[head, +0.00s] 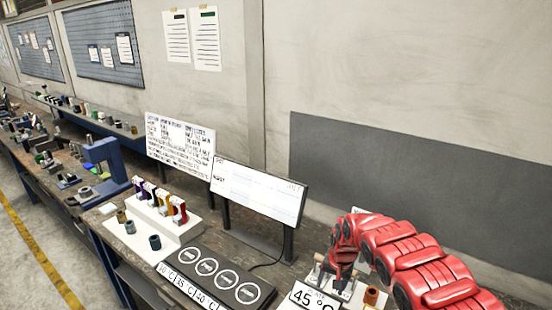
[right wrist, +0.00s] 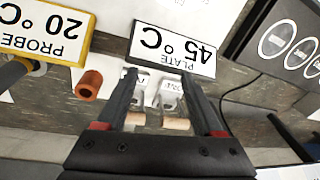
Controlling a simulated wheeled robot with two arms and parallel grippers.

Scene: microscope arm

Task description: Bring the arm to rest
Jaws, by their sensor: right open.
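My right gripper (head: 338,278) hangs at the end of my red right arm, low at the right of the head view. In the right wrist view the gripper (right wrist: 158,82) has its two dark fingers apart. Between them show two metal pieces with pale wooden-looking ends (right wrist: 175,124) and small labels; I cannot tell whether the fingers touch them. A white "PLATE 45 °C" sign (right wrist: 172,48) lies just beyond the fingertips; it also shows in the head view (head: 313,299). An orange-brown cylinder (right wrist: 89,84) stands left of the fingers. My left gripper is not in view.
A dark panel with several round dials (head: 220,276) lies left of the gripper. A white stepped rack (head: 150,222) holds several coloured pieces. Two boards (head: 258,192) stand behind. A "PROBE 20 °C" sign (right wrist: 45,28) and a blue frame (head: 103,165) also show.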

